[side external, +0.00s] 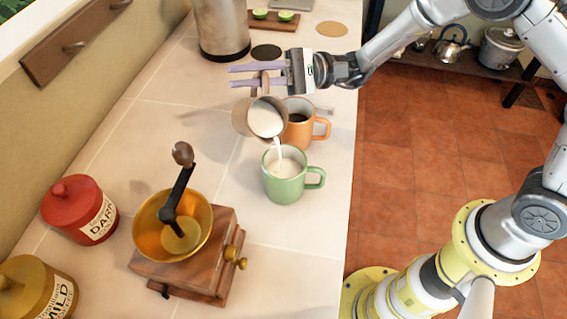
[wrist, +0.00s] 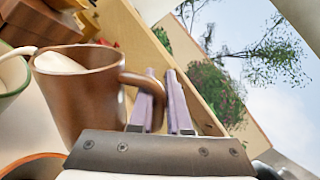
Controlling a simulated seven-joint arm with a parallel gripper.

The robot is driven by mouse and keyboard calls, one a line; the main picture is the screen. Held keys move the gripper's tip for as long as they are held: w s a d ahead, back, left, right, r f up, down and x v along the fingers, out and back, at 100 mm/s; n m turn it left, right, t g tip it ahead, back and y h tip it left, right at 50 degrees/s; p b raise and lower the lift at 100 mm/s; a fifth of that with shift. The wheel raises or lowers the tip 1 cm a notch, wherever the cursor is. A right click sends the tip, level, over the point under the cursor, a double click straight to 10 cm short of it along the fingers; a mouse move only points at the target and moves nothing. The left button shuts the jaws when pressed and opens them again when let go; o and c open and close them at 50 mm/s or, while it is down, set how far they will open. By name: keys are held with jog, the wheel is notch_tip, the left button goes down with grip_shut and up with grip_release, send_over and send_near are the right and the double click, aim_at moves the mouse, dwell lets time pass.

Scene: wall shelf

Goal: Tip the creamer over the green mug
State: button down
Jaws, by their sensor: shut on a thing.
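The creamer (side external: 246,118) is a small brown jug with white milk inside. It is tilted above the green mug (side external: 285,188), and a thin white stream runs from its lip into the mug. The green mug stands upright on the counter and holds pale liquid. My gripper (side external: 252,76) is shut on the creamer's handle, with its lilac fingers on either side of it. In the wrist view the creamer (wrist: 85,95) fills the left half, with its handle between the fingers (wrist: 165,100). Part of the green mug's rim (wrist: 22,84) shows at the left edge.
An orange mug (side external: 305,131) with dark liquid stands close behind the green mug. A wooden coffee grinder (side external: 190,262) with a brass bowl is at front left, near a red canister (side external: 78,208) and a mustard canister (side external: 35,285). The counter's right edge is near the mugs.

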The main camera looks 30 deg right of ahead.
jog(key=shift+s+r+n+g+y+p, duration=0.15)
jog(key=shift+s+r+n+p, duration=0.2)
jog(key=shift+r+n+p, duration=0.25)
jog(key=shift+s+r+n+g+y+p, duration=0.15)
jog(key=shift+s+r+n+p, duration=0.2)
jog(key=shift+n, duration=0.35)
dwell(2.9)
jog(key=f+m, duration=0.1)
jog(key=w+m, duration=0.1)
jog(key=w+f+m+t, duration=0.1)
jog(key=m, duration=0.1)
jog(key=shift+w+f, duration=0.1)
jog(key=shift+f, duration=0.2)
jog(key=shift+w+r+m+h, duration=0.15)
jog(key=shift+w+m+h, duration=0.3)
jog(key=shift+m, duration=0.25)
jog(key=w+f+m+h+b, duration=0.2)
jog(key=w+f+m+b, duration=0.2)
jog(key=w+f+m, duration=0.1)
jog(key=shift+w+f+m, duration=0.4)
jog(key=shift+w+m, duration=0.45)
jog(key=shift+m, duration=0.45)
